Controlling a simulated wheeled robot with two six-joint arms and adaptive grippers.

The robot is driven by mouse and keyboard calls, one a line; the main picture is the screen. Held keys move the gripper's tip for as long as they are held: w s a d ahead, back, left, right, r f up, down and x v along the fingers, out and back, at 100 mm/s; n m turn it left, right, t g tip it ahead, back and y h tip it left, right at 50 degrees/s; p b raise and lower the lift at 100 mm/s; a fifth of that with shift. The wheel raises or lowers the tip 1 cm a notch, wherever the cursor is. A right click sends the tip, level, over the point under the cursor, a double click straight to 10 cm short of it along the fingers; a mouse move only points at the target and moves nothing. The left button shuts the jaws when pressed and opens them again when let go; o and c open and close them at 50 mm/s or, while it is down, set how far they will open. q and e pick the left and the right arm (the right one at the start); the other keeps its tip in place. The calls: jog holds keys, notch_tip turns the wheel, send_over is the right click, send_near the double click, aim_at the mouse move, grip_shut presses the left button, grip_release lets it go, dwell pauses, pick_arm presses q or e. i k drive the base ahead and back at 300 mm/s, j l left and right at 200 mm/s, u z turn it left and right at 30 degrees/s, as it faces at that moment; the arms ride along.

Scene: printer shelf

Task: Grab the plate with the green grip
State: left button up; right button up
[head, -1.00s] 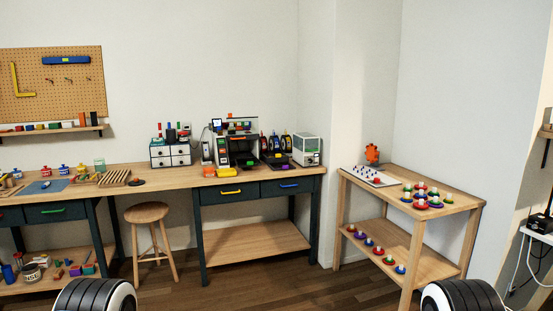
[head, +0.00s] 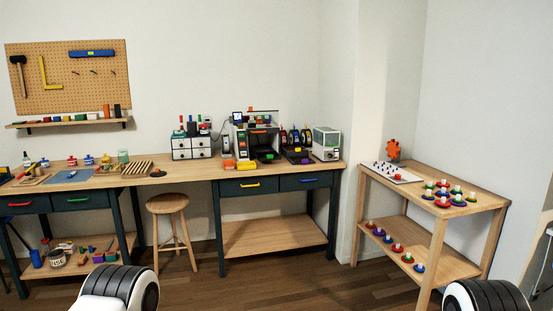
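A black printer (head: 262,138) stands on the right half of the workbench, against the back wall. A small green spot (head: 268,156) shows at the front of its dark bed; it may be the green grip of a plate, but it is too small to be sure. A dark flat piece (head: 298,156) lies just right of the printer, with a small purple or yellow spot at its edge. Only rounded black-and-white parts of my own arms show at the bottom corners. Neither gripper is in view, so both are apart from the printer in this picture.
The long workbench (head: 220,172) carries drawer boxes (head: 192,148), spools and tools. A stool (head: 168,203) stands in front of it. A two-level wooden shelf table (head: 480,209) with colored pieces stands at the right. The floor (head: 290,268) between is clear.

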aim_at(264, 154)
jog(key=i+l+z, duration=0.15)
jog(key=i, duration=0.2)
jog(key=i+l+z, duration=0.15)
jog(key=i, duration=0.2)
jog(key=i+l+z, duration=0.15)
jog(key=i, duration=0.25)
